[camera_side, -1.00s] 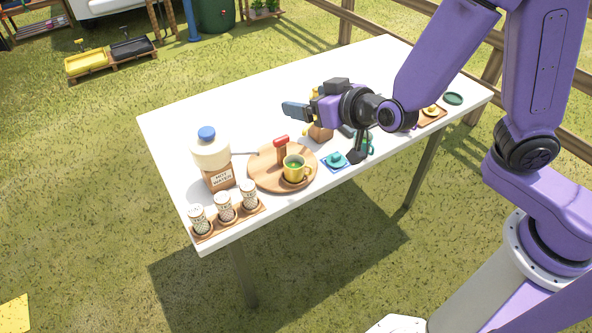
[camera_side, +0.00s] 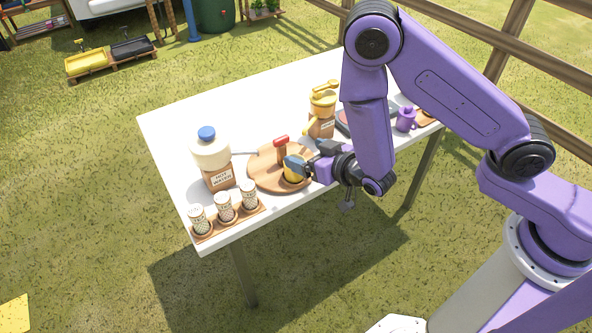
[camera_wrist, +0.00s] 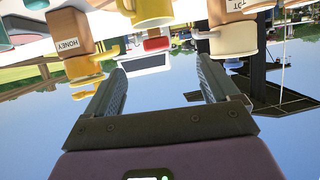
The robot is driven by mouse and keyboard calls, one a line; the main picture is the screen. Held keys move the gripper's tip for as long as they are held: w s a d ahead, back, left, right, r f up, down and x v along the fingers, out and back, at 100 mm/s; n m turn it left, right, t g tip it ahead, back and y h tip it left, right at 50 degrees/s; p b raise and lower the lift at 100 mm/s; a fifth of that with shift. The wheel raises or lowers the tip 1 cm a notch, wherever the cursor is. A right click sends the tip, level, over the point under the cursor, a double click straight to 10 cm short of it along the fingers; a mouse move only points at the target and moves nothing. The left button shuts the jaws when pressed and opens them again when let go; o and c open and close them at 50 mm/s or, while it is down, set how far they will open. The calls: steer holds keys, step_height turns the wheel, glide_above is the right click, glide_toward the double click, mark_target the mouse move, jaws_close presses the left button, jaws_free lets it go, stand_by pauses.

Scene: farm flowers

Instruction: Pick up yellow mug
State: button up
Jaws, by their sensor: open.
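The yellow mug (camera_side: 289,176) stands on a round wooden board (camera_side: 262,181) near the front edge of the white table. It is partly hidden behind my gripper (camera_side: 299,166), which is low at its right side in the side view. In the wrist view the mug (camera_wrist: 153,12) is at the top edge, cut off by the frame and beyond the fingertips. My gripper (camera_wrist: 165,75) is open there, with nothing between its fingers. I cannot tell whether a finger touches the mug.
A red-topped wooden item (camera_side: 281,148) stands on the board behind the mug. A labelled jar with a blue cap (camera_side: 213,155) is left, with several shakers (camera_side: 226,207) in front. A yellow-topped honey jar (camera_side: 322,116) and a purple pot (camera_side: 406,119) stand right. The table's back left is clear.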

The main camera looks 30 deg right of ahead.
step_height(320, 180, down, 6)
steer(key=shift+w+f, duration=0.1)
steer(key=shift+w, duration=0.05)
steer(key=shift+x, duration=3.6)
steer(key=c, duration=1.3)
steer(key=shift+r, duration=0.25)
